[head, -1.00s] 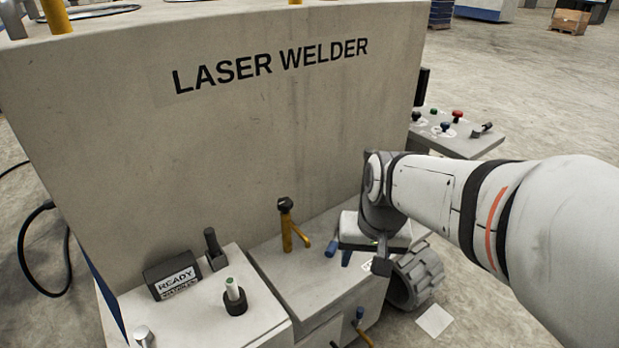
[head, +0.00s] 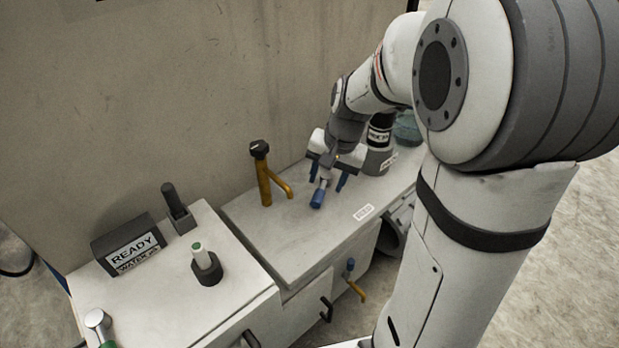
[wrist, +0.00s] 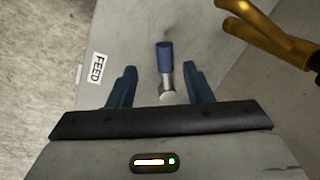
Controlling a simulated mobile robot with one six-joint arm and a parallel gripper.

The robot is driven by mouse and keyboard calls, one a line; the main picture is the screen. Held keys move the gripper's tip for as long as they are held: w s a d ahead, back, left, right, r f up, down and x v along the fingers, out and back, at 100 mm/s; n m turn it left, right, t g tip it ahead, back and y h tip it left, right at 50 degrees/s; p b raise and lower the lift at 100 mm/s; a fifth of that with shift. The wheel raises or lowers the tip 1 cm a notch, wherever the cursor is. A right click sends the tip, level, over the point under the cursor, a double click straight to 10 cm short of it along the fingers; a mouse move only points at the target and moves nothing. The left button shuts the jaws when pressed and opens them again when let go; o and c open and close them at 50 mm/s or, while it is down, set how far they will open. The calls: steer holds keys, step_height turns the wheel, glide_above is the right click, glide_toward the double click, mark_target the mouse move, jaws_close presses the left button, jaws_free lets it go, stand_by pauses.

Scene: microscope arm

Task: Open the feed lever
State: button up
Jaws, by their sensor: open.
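The feed lever has a blue grip (head: 318,197) on a metal shaft and stands on the grey counter beside a small white label (head: 363,212). In the wrist view its blue grip (wrist: 165,58) points up the picture, and the label (wrist: 97,69) to its left reads FEED. My gripper (head: 328,178) is over the counter at the lever, its blue fingers apart. In the wrist view the lever lies between the open fingers (wrist: 160,72), with a gap on both sides. Its base is partly hidden by my gripper.
A yellow post with a yellow side handle (head: 265,180) stands close to the left of the lever. A READY sign box (head: 131,247) and a green-topped knob (head: 205,265) are further left. A dark cylinder (head: 379,150) stands behind my gripper; the panel wall is behind.

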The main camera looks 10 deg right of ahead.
mark_target(317, 198)
steer(key=f, duration=0.2)
steer(key=w+a+f+b, duration=0.1)
steer(key=f, duration=0.2)
steer(key=w+f, duration=0.1)
steer(key=f, duration=0.2)
steer(key=shift+a+f+b, duration=0.1)
steer(key=shift+a+b, duration=0.15)
steer(key=shift+b, duration=0.05)
jaws_close()
stand_by(0.3)
